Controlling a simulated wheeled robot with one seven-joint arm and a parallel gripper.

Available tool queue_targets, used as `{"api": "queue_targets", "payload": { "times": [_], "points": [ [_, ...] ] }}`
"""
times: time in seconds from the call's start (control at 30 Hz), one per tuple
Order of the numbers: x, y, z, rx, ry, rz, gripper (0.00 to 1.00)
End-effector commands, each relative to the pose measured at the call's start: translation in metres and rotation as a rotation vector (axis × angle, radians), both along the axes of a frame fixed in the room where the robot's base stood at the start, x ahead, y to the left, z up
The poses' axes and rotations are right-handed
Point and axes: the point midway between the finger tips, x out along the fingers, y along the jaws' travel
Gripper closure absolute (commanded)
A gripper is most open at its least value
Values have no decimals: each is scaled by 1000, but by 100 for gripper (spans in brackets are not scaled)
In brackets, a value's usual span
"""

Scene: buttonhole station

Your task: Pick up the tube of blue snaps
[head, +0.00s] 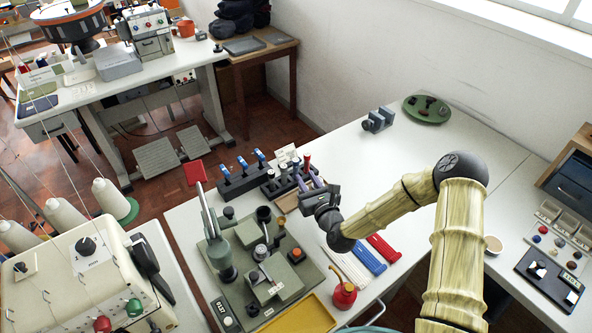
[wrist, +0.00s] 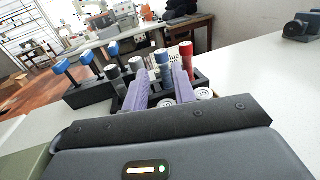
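My gripper (head: 308,186) has purple fingers, which also show in the wrist view (wrist: 160,82). They stand apart with nothing gripped. They point at a black rack (wrist: 205,84) of upright cylinders. A blue-topped cylinder (wrist: 162,58) shows between and beyond the fingertips; its lower part is partly hidden. A red-topped one (wrist: 188,56) stands to its right and grey ones (wrist: 137,66) to its left. In the head view a long blue piece (head: 366,257) lies on the table between a white and a red one (head: 383,247). I cannot tell which blue item is the snap tube.
A black holder with blue-handled tools (head: 240,176) stands left of the rack. A green-based press (head: 258,268) and a red squeeze bottle (head: 343,290) are nearer. A green dish (head: 427,108) and a grey clamp-like block (head: 378,120) stand farther back.

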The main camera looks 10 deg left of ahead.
Motion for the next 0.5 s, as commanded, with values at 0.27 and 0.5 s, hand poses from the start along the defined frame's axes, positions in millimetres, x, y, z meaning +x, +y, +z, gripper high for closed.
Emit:
{"api": "queue_targets", "payload": {
  "times": [0.27, 0.5],
  "points": [
    [35, 25, 2, 0, -1, 1, 73],
    [46, 33, 0, 1, 1, 1, 73]
  ]
}}
